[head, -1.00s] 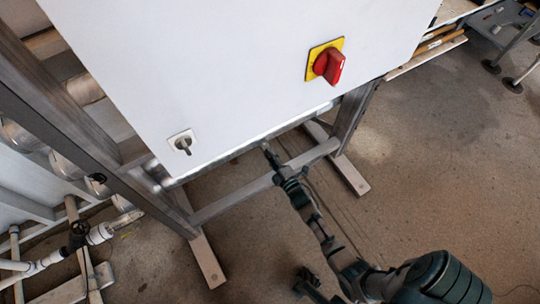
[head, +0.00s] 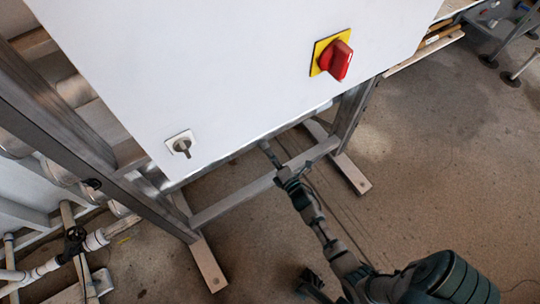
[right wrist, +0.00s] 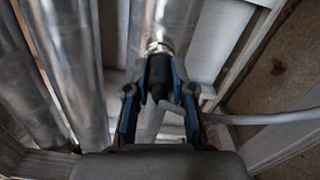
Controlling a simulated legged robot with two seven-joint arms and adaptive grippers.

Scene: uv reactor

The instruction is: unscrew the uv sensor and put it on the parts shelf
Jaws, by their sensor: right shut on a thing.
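The UV sensor (right wrist: 160,76) shows in the right wrist view as a short black cylinder at a metal fitting (right wrist: 158,47) on a steel tube (right wrist: 168,20). A grey cable (right wrist: 255,118) runs from near its lower end to the right. My right gripper (right wrist: 160,82) is shut on the sensor, with a blue-edged finger on each side. In the head view my right gripper (head: 267,150) reaches to the lower edge of the white cabinet, and the sensor is hidden there. Whether the thread is loose cannot be told.
The white cabinet (head: 230,70) overhangs the gripper, with a red rotary switch (head: 335,60) and a key switch (head: 182,146). The steel frame (head: 235,195) is close to my arm. A ledge (head: 425,52) is at the top right.

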